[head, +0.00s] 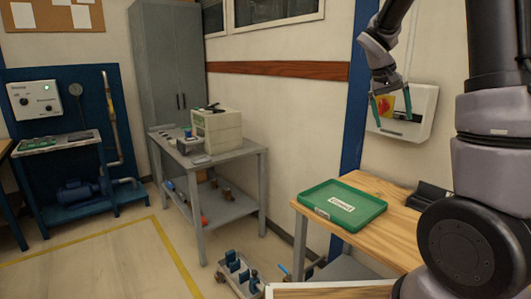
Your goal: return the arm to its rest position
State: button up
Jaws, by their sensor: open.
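My arm (472,150) rises on the right side of the head view and bends over at the top. My gripper (391,112) hangs at the upper right with its fingers pointing down. Its two teal-tipped fingers are apart and nothing shows held between them. It appears in front of a white wall box (416,125) with a red and yellow item (388,104) behind the fingers. How far it is from the box I cannot tell.
A green labelled tray (313,201) and a dark block (430,197) are on the wooden table (375,240) below. A grey workbench (235,158) stands at the middle, a blue pump stand (85,205) at the left. A low cart (238,272) is on the floor. Yellow-lined floor (100,265) is clear.

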jog(key=s+a+r+t+y, duration=0.2)
jog(key=s+a, duration=0.2)
jog(key=s, duration=0.3)
jog(key=s+a+r+t+y, duration=0.2)
jog(key=s+a, duration=0.3)
jog(key=s, duration=0.3)
jog(key=s+a+r+m+t+y, duration=0.1)
jog(key=s+a+r, duration=0.3)
jog(key=s, duration=0.4)
jog(key=shift+a+t+y, duration=0.4)
jog(key=shift+a+y, duration=0.05)
jog(key=shift+y, duration=0.35)
jog(key=shift+c, duration=0.3)
